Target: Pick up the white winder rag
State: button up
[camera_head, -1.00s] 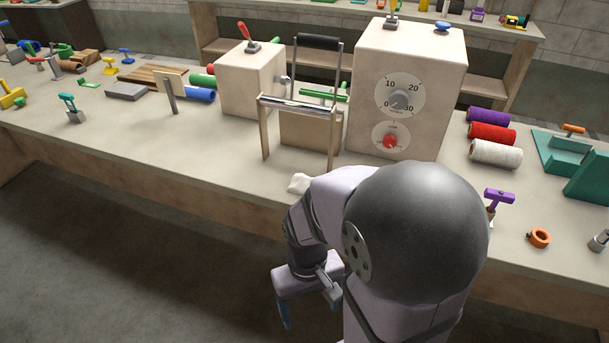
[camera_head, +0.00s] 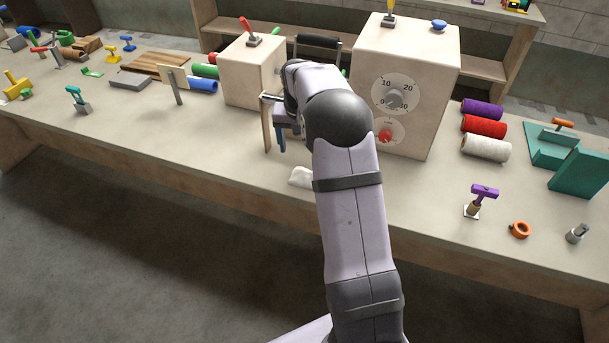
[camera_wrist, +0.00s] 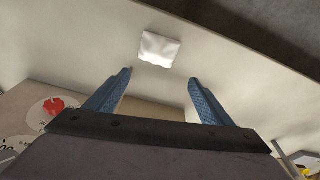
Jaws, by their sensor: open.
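The white winder rag (camera_head: 301,177) lies on the bench top near its front edge, partly hidden by my arm in the head view. In the wrist view the rag (camera_wrist: 159,49) is a small white folded piece, beyond the fingertips and roughly between their lines. My gripper (camera_wrist: 158,78) is open and empty, its two blue fingers apart and not touching the rag. In the head view one blue finger of my gripper (camera_head: 281,139) shows in front of the wooden frame, and the rest is hidden behind my arm.
A big box with dials (camera_head: 406,85) and a smaller box with a red lever (camera_head: 252,70) stand behind. A wooden frame (camera_head: 266,125) stands close to my gripper. Purple, red and white spools (camera_head: 486,148) lie to the right. The bench front left of the rag is clear.

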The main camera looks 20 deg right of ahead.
aim_at(304, 169)
jog(key=shift+s+f+m, duration=0.2)
jog(key=shift+s+m, duration=0.3)
jog(key=shift+s+a+m+g, duration=0.15)
jog(key=shift+m+g, duration=0.15)
jog(key=shift+m, duration=0.3)
jog(key=shift+f, duration=0.1)
jog(key=shift+w+d+f+p, duration=0.1)
jog(key=shift+f+p, duration=0.5)
jog(key=shift+f, duration=0.6)
jog(key=shift+w+d+f+p, duration=0.15)
jog(key=shift+f+p, duration=0.4)
jog(key=shift+f, duration=0.6)
jog(key=shift+w+d+f+p, duration=0.1)
jog(key=shift+f+p, duration=0.5)
jog(key=shift+f, duration=0.6)
jog(key=c, duration=1.1)
